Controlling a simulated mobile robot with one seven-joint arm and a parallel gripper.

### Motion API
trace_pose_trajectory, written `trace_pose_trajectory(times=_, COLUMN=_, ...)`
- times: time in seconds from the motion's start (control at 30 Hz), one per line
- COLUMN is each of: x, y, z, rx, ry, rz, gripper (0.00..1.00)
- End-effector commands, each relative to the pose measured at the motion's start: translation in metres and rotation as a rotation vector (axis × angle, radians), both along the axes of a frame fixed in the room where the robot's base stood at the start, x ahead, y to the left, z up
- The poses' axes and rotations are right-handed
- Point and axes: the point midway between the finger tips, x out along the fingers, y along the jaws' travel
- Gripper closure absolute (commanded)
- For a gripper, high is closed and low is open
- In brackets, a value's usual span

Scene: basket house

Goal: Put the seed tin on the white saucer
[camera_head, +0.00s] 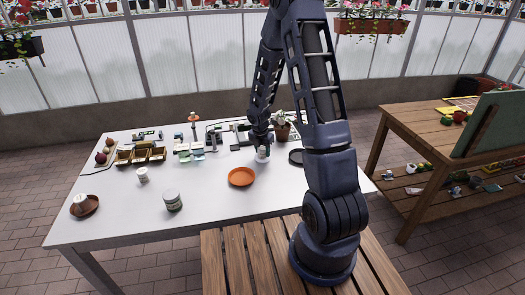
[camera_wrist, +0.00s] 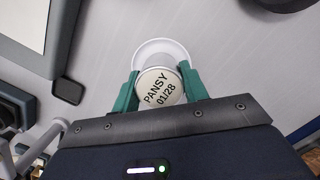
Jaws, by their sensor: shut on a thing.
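My gripper (camera_wrist: 160,92) is shut on the seed tin (camera_wrist: 158,88), a round tin whose pale lid reads "PANSY 01/28". One green finger is on each side of it. The white saucer (camera_wrist: 165,46) shows as a round white rim behind the tin in the wrist view, partly hidden by it. The tin overlaps the saucer; I cannot tell whether it touches it or is just above. In the head view my gripper (camera_head: 262,141) is low over the white table, right of centre, with a small white shape under it.
An orange saucer (camera_head: 241,177) lies in front-left of my gripper. A potted plant (camera_head: 282,131) and a dark saucer (camera_head: 295,157) are close on the right. A jar (camera_head: 172,201), white cup (camera_head: 143,175) and brown bowl (camera_head: 84,206) stand left. The table's front middle is clear.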

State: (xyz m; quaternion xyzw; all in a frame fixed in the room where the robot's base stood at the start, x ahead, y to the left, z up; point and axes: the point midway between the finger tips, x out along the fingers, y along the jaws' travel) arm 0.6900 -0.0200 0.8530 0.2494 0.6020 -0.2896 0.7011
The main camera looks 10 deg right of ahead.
Motion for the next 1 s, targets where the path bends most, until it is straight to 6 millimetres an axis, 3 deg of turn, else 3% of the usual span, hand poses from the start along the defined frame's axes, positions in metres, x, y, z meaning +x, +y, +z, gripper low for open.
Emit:
trace_pose_trajectory(times=0.03, x=0.0, y=0.0, z=0.0, rx=0.0, ry=0.0, rz=0.0, gripper=0.5)
trace_pose_trajectory(times=0.1, x=0.0, y=0.0, z=0.0, rx=0.0, ry=0.0, rz=0.0, gripper=0.37)
trace_pose_trajectory(times=0.13, x=0.0, y=0.0, z=0.0, rx=0.0, ry=0.0, rz=0.0, gripper=0.34)
trace_pose_trajectory(times=0.53, x=0.0, y=0.0, z=0.006, rx=0.001, ry=-0.001, rz=0.0, gripper=0.34)
trace_pose_trajectory(times=1.0, x=-0.007, y=0.008, z=0.078, rx=0.0, ry=-0.003, rz=-0.001, gripper=0.34)
